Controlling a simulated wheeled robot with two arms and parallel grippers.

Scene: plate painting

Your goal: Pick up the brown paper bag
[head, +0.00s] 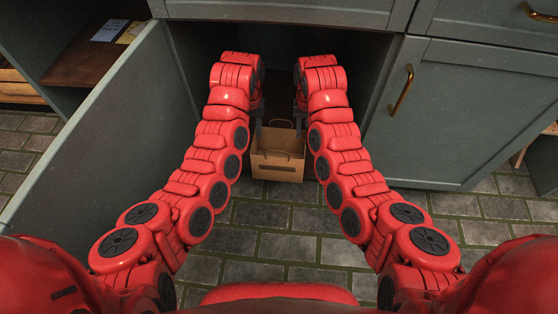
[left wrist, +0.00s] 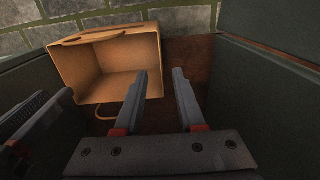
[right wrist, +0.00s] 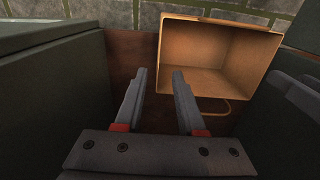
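The brown paper bag (head: 277,165) stands upright and open-topped at the front of the open lower cabinet, with loop handles. In the left wrist view the bag (left wrist: 88,75) is at upper left, and in the right wrist view (right wrist: 190,75) it is at upper right; its inside looks empty. In the head view the arms partly hide both grippers.
The open cabinet door (head: 105,130) stands on the left. A closed door (head: 460,115) with a brass handle is on the right. The cabinet's brown floor (right wrist: 125,55) shows around the bag. Tiled floor (head: 285,218) in front is clear.

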